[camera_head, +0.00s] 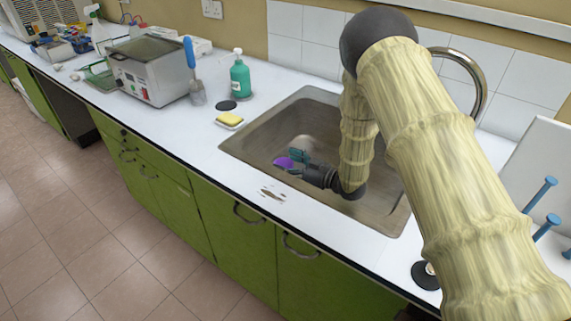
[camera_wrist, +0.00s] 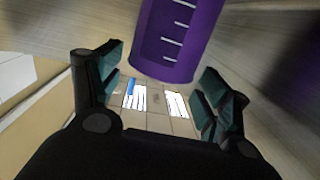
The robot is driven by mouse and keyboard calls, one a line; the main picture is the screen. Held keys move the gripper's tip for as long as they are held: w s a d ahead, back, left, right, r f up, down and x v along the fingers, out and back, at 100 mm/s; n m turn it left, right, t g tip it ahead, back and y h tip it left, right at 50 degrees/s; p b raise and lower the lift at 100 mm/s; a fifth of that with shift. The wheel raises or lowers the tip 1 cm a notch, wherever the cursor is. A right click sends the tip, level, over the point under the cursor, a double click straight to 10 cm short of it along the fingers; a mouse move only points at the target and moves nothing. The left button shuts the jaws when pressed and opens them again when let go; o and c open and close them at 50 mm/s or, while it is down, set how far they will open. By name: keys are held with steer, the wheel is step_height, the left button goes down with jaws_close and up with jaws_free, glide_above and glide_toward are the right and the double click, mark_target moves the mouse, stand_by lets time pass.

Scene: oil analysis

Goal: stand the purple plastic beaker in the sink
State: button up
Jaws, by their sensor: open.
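The purple plastic beaker (camera_wrist: 177,40) has white graduation marks and shows ahead of my gripper in the wrist view. In the head view the beaker (camera_head: 283,163) is a small purple patch inside the sink (camera_head: 262,128), beside my gripper.
A yellow sponge (camera_head: 229,119) and a green soap bottle (camera_head: 240,76) stand left of the sink. A grey bench instrument (camera_head: 149,72) is farther left. A curved metal tap (camera_head: 470,65) rises behind the sink, and blue pegs (camera_head: 540,194) are at the right.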

steer(key=v, duration=0.6)
steer(key=shift+d+b, duration=0.35)
steer(key=shift+b, duration=0.05)
steer(key=shift+s+f, duration=0.1)
